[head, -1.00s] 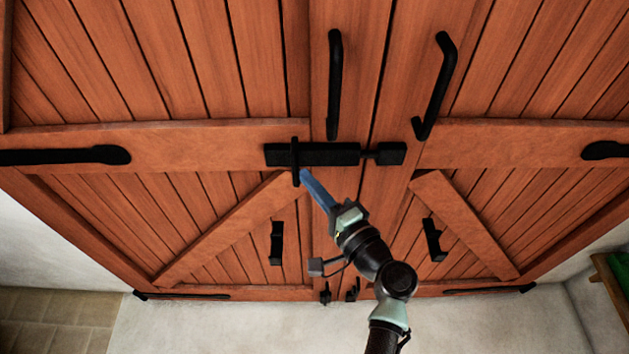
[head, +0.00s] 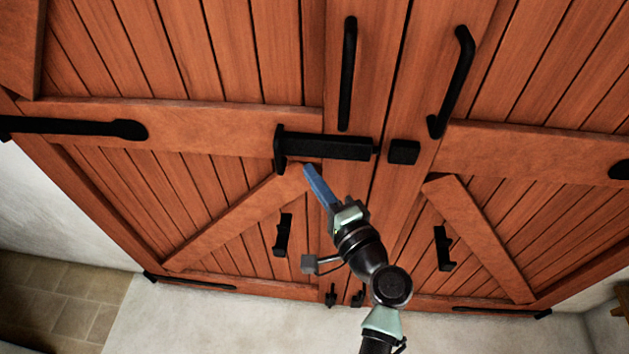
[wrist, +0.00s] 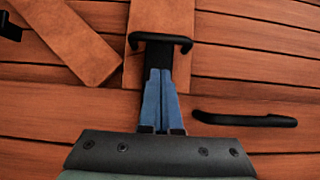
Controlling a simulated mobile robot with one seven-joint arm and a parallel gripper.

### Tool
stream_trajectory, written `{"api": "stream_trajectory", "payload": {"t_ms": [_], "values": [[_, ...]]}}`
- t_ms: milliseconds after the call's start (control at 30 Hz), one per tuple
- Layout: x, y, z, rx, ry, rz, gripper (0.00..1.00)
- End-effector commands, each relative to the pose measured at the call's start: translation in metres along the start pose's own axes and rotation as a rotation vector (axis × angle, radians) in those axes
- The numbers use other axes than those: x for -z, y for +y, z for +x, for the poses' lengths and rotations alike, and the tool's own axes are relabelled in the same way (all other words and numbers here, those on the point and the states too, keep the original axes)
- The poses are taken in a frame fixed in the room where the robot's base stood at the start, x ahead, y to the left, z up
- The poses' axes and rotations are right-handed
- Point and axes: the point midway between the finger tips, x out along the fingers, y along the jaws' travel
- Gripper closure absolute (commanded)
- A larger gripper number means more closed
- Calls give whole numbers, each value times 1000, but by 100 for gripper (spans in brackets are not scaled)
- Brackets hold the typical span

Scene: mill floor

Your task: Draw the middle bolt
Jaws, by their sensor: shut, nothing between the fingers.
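The middle bolt (head: 325,147) is a black bar on the left door leaf, on the horizontal rail. Its crosswise handle (head: 280,150) sits at the body's left end; in the wrist view this handle (wrist: 160,39) is a bar with bent ends. The keeper (head: 404,151) is on the right leaf. Bare wood and the door seam show between bolt and keeper, with no rod across. My gripper (head: 308,169) has blue fingers, shut and empty, just below the bolt body in the head view. In the wrist view the fingertips (wrist: 159,71) appear short of the handle, apart from it.
Two long black pulls (head: 348,73) (head: 455,82) stand above the bolt. Smaller black fittings (head: 283,235) (head: 444,248) sit lower on each leaf. Small bolts (head: 331,295) are at the doors' bottom. Pale floor lies in front.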

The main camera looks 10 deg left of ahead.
Motion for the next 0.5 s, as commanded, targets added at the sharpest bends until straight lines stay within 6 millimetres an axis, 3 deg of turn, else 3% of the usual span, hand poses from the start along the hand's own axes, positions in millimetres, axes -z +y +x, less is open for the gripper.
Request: {"api": "stream_trajectory", "payload": {"t_ms": [33,200,500], "values": [[1,5,-18,-2,9,3,100],[1,4,-57,-2,9,4,100],[1,2,-93,-2,7,3,100]]}}
